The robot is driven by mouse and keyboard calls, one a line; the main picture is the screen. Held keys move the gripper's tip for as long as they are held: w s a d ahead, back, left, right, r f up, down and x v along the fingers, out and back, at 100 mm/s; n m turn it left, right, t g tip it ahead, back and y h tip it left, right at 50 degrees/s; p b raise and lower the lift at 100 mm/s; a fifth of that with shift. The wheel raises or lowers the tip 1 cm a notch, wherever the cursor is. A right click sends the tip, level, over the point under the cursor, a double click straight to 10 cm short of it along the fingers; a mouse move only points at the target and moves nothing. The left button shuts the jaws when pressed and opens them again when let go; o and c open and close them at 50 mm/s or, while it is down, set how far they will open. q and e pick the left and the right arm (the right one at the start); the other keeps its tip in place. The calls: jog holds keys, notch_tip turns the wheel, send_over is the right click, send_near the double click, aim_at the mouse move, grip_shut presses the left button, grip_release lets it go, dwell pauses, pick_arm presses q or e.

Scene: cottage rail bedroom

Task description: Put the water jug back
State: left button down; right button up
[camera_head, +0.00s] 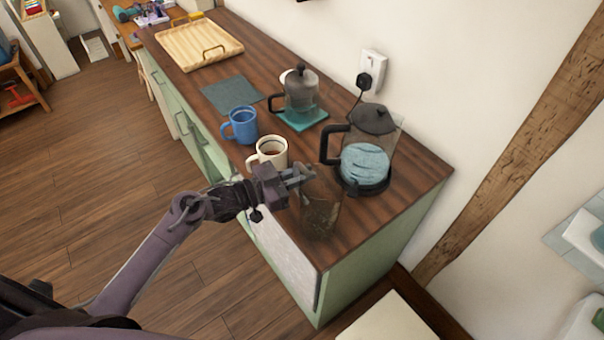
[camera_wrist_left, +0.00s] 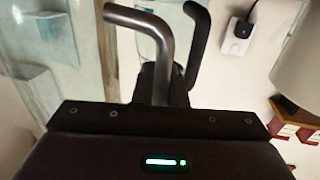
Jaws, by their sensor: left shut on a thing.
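The clear glass water jug (camera_head: 321,212) is upright over the near end of the dark wooden counter (camera_head: 375,222). I cannot tell whether its base touches the wood. My left gripper (camera_head: 299,177) is at the upper part of the jug and shut on it; the exact grip is hard to make out. In the left wrist view, clear glass (camera_wrist_left: 60,50) fills the left side beside the bent grey fingers (camera_wrist_left: 172,60) of my left gripper. My right gripper is not in view.
An electric kettle (camera_head: 375,120) stands just behind the jug. A cream mug (camera_head: 270,150), a blue mug (camera_head: 240,124) and a glass coffee press (camera_head: 300,92) on a teal mat (camera_head: 302,118) stand farther along. A grey mat (camera_head: 230,94) is bare; a wooden tray (camera_head: 198,45) lies beyond.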

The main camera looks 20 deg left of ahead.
pick_arm(q)
jog(key=shift+f, duration=0.3)
jog(key=shift+f, duration=0.15)
jog(key=c, duration=1.5)
grip_release()
jog(key=shift+o, duration=0.2)
